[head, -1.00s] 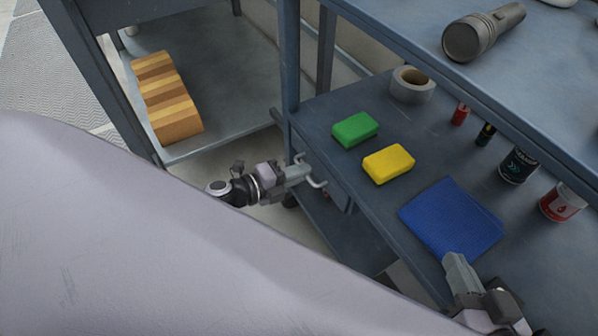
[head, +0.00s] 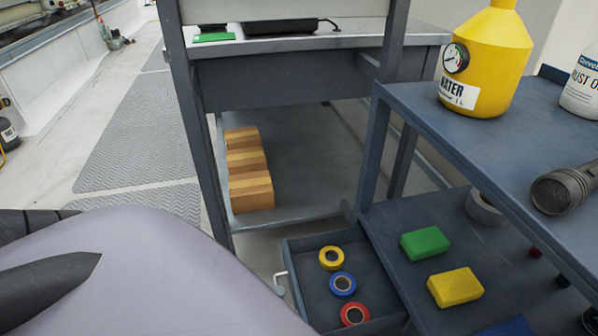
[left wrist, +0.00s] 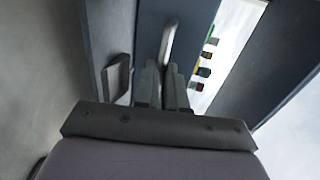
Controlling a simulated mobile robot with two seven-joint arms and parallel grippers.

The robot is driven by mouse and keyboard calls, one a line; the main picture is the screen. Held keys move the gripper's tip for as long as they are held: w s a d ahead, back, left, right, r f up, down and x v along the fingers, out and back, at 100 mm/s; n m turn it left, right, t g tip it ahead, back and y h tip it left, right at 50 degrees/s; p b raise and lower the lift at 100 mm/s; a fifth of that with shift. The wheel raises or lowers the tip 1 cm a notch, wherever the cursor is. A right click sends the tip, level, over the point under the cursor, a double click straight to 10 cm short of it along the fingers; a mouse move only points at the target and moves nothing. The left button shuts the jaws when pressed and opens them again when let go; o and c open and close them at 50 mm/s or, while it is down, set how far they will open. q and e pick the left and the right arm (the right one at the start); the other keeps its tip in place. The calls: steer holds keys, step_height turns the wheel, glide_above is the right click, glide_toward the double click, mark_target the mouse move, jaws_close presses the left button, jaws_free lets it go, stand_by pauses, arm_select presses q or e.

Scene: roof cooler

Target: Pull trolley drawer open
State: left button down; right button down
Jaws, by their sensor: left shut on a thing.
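The blue-grey trolley (head: 372,150) stands at the right of the head view. Its drawer (head: 296,262) is pulled out and shows a yellow, a blue and a red tape roll (head: 342,284) inside. The pale drawer handle (head: 280,285) shows at the drawer's front, partly covered by my lilac arm. In the left wrist view, the fingers of my left gripper (left wrist: 168,85) are close together on the handle (left wrist: 168,42). In the head view my arm hides this gripper. My right gripper is out of view.
A green block (head: 425,242) and a yellow block (head: 455,287) lie on the trolley's lower shelf. A yellow water bottle (head: 500,60) and a torch (head: 566,187) are on its top. A workbench (head: 290,82) with a striped wooden block (head: 248,170) on its lower shelf stands behind.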

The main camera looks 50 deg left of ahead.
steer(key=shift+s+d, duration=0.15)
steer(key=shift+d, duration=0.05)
arm_select(q)
steer(key=shift+f+v, duration=0.15)
steer(key=shift+v, duration=0.7)
steer(key=shift+f+v, duration=0.2)
steer(key=shift+v, duration=0.6)
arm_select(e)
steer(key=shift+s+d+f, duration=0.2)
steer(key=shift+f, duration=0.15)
arm_select(q)
steer(key=shift+a, duration=0.1)
steer(key=c, duration=1.2)
jaws_free()
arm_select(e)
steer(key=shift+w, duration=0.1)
arm_select(q)
steer(key=shift+s, duration=0.15)
arm_select(e)
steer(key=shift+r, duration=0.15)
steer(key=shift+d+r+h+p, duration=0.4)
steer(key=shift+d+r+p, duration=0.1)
steer(key=shift+p, duration=0.4)
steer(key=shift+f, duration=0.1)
arm_select(q)
steer(key=v, duration=0.7)
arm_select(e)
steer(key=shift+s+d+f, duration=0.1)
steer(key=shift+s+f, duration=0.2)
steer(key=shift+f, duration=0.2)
